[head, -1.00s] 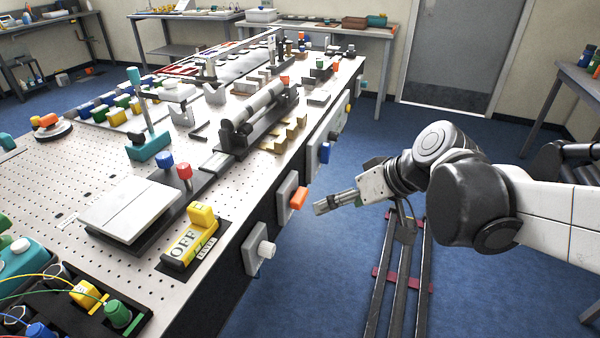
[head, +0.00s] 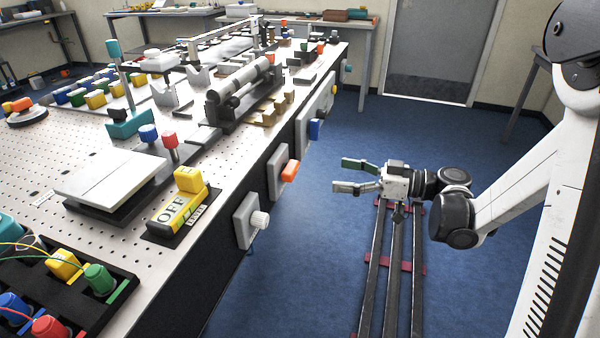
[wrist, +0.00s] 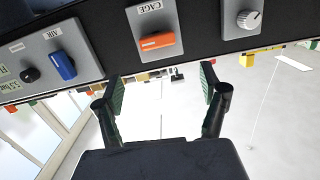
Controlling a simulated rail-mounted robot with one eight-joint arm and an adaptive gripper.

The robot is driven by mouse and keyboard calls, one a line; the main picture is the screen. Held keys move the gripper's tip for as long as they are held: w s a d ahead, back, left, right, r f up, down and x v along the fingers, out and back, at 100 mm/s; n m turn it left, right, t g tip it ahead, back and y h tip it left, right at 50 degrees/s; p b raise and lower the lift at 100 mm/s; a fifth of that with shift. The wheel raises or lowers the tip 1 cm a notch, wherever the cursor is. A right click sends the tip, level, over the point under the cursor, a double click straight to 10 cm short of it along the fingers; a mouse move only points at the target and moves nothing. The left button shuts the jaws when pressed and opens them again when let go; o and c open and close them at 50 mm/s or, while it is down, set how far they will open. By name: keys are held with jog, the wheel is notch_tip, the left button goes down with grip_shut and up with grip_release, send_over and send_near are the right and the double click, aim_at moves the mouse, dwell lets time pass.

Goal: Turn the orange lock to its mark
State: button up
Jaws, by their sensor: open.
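The orange lock (head: 290,171) is a handle on a grey plate (head: 277,172) on the table's side. In the wrist view the orange lock (wrist: 157,41) lies level on its plate, which is labelled CAGE, and it sits beyond and between my fingers. No mark for the lock can be made out. My gripper (head: 345,175) is open and empty, to the right of the lock with a clear gap. In the wrist view my gripper's two fingers (wrist: 161,92) stand wide apart with nothing between them.
A white knob (head: 260,219) on its own plate is nearer along the table's side. A blue handle (head: 315,129) is farther along, on a plate labelled AIR in the wrist view. The yellow OFF block (head: 178,213) is on the tabletop.

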aim_at(296, 168)
jog(key=shift+n+y, duration=0.4)
jog(key=b+x, duration=0.1)
jog(key=x, duration=0.3)
jog(key=b+x, duration=0.1)
jog(key=x, duration=0.3)
jog(key=b+x, duration=0.1)
jog(key=x, duration=0.3)
jog(key=shift+w+a+f, duration=0.2)
jog(key=shift+w+f, duration=0.1)
jog(key=shift+f, duration=0.1)
jog(key=shift+c, duration=0.5)
jog(key=c, duration=1.1)
